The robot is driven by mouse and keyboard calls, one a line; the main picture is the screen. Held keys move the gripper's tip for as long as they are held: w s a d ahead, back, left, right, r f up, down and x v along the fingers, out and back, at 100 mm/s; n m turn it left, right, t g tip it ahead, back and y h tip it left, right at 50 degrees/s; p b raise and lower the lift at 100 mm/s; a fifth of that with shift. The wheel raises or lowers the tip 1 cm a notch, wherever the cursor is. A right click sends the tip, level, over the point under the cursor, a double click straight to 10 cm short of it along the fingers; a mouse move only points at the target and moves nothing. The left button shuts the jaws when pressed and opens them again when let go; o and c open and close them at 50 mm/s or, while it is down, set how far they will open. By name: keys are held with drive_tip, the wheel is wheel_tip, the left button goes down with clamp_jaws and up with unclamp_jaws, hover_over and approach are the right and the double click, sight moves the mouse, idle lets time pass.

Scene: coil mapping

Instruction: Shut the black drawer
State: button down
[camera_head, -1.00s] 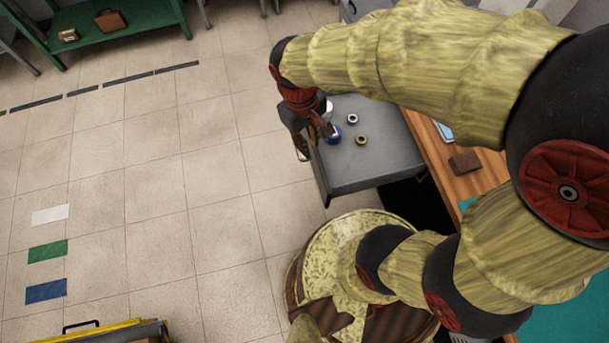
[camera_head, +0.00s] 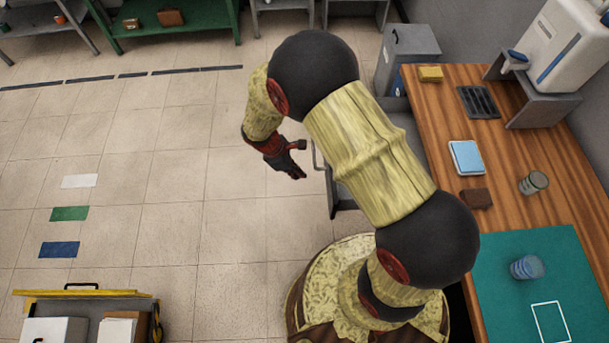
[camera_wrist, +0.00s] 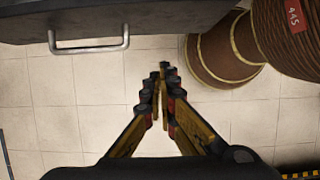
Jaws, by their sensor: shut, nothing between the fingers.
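The dark grey drawer (camera_head: 345,208), which I take as the black drawer, stands out from the bench, open. My arm hides most of it and its inside in the head view. Its front face (camera_wrist: 160,14) crosses the top of the wrist view, with a pale metal bar handle (camera_wrist: 88,47) at left. The handle (camera_head: 318,158) also shows edge-on in the head view. My gripper (camera_head: 301,160) is just left of the handle, above the floor. In the wrist view my gripper (camera_wrist: 163,72) is shut and empty, its tips below the drawer front and right of the handle, apparently not touching.
The wooden bench (camera_head: 445,90) on the right carries a blue-lidded box (camera_head: 466,157), a brown block (camera_head: 476,198) and a teal mat (camera_head: 510,290) with a glass (camera_head: 527,267). A cart (camera_head: 100,305) stands at lower left. The tiled floor left of my gripper is clear.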

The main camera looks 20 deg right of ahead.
drive_tip(key=s+d+f+b, duration=0.2)
drive_tip(key=d+f, duration=0.5)
drive_tip(key=shift+f, duration=0.4)
